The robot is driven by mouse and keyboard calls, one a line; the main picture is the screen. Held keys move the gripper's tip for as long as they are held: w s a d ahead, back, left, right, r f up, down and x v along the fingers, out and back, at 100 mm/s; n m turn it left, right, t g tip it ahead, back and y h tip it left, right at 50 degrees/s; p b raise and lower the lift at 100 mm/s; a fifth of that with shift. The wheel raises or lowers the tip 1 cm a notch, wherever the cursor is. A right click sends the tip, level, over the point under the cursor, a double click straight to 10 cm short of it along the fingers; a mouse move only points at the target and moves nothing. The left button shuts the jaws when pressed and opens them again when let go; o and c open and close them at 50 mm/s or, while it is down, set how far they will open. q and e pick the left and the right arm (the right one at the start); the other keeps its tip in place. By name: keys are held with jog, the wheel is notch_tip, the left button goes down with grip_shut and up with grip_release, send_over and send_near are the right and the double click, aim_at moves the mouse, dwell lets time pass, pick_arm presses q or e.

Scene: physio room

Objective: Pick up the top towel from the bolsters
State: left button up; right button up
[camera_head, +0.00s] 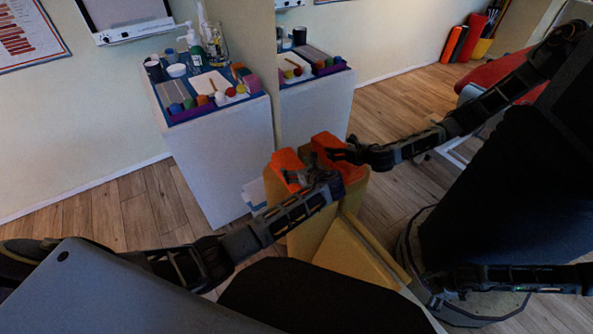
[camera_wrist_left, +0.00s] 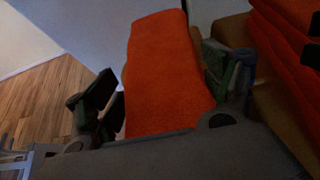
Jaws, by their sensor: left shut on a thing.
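An orange towel (camera_head: 285,160) lies at the tan bolsters (camera_head: 312,236) in the middle of the head view. My left gripper (camera_head: 312,181) reaches it from the lower left and is shut on it. In the left wrist view the orange towel (camera_wrist_left: 165,70) fills the space between the two fingers (camera_wrist_left: 160,95). Its near end is hidden behind the gripper body. More folded orange cloth (camera_wrist_left: 285,50) shows at the right of that view; I cannot tell whether it is a reflection. My right gripper is not directly in view.
A mirror (camera_head: 375,25) appears to stand beside the bolsters, repeating the towel, cabinet and my arms. A white cabinet (camera_head: 222,165) at the back left carries a blue tray (camera_head: 185,115) of small items and bottles. Wooden floor (camera_head: 125,215) is clear at left.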

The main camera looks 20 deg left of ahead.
aim_at(297, 169)
pick_arm(q)
notch_tip(297, 169, up, 7)
jog(key=shift+f+p, duration=0.1)
jog(key=shift+p, duration=0.8)
jog(key=shift+r, duration=1.15)
pick_arm(e)
jog(key=s+d+f, duration=0.3)
jog(key=s+f, duration=0.1)
jog(key=f, duration=0.1)
jog(key=shift+d+f, duration=0.2)
jog(key=shift+f, duration=0.1)
